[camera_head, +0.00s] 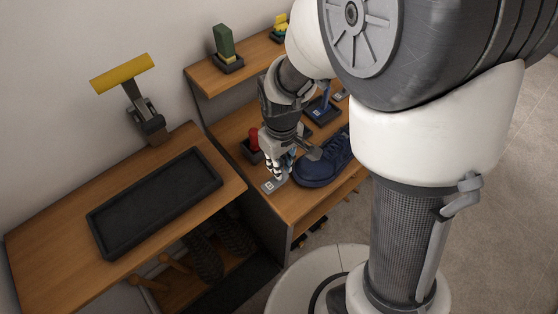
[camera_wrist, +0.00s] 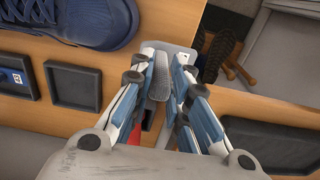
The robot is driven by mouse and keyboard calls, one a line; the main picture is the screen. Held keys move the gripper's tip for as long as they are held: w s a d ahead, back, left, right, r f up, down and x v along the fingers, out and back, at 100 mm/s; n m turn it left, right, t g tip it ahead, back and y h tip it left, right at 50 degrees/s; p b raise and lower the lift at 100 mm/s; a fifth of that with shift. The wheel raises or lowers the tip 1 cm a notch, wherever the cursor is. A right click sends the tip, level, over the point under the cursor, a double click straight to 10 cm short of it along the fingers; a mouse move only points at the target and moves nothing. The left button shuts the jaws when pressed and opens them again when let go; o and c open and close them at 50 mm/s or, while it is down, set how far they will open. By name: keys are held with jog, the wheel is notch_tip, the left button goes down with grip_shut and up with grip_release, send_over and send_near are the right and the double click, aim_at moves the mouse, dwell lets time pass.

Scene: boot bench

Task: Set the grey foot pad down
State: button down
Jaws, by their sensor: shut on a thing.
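My gripper (camera_wrist: 168,72) points down over the bench top, its fingers closed on a small narrow grey foot pad (camera_wrist: 160,80) with a textured face. A light grey plate (camera_wrist: 178,48) lies under the fingertips in the wrist view. In the head view this plate (camera_head: 273,185) shows a pale label and sits left of the blue shoe (camera_head: 318,173). The foot pad is mostly hidden by the fingers in the head view. I cannot tell whether it touches the plate.
A red-topped item (camera_head: 253,139) stands just behind the gripper. An empty dark tray (camera_wrist: 75,88) lies beside the fingers. A large black tray (camera_head: 150,205) lies on the left bench, below a yellow-topped stand (camera_head: 123,73). An upper shelf (camera_head: 240,66) overhangs behind.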

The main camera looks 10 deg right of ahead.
jog(key=shift+f+b, duration=0.35)
jog(key=shift+f, duration=1.15)
jog(key=shift+f, duration=0.1)
jog(key=c, duration=1.5)
grip_release()
jog(key=shift+c, duration=0.2)
notch_tip(320, 180, up, 11)
jog(key=p, duration=0.3)
jog(key=shift+d+p, duration=0.1)
jog(key=shift+p, duration=0.2)
jog(key=shift+s+d+r, duration=0.1)
jog(key=shift+r, duration=0.7)
jog(key=s+d+r+m+t, duration=0.4)
jog(key=s+d+r+m, duration=0.2)
jog(key=s+d+r, duration=0.3)
jog(key=s+r, duration=0.4)
jog(key=shift+s+d+r+m, duration=0.2)
jog(key=shift+s+m, duration=0.2)
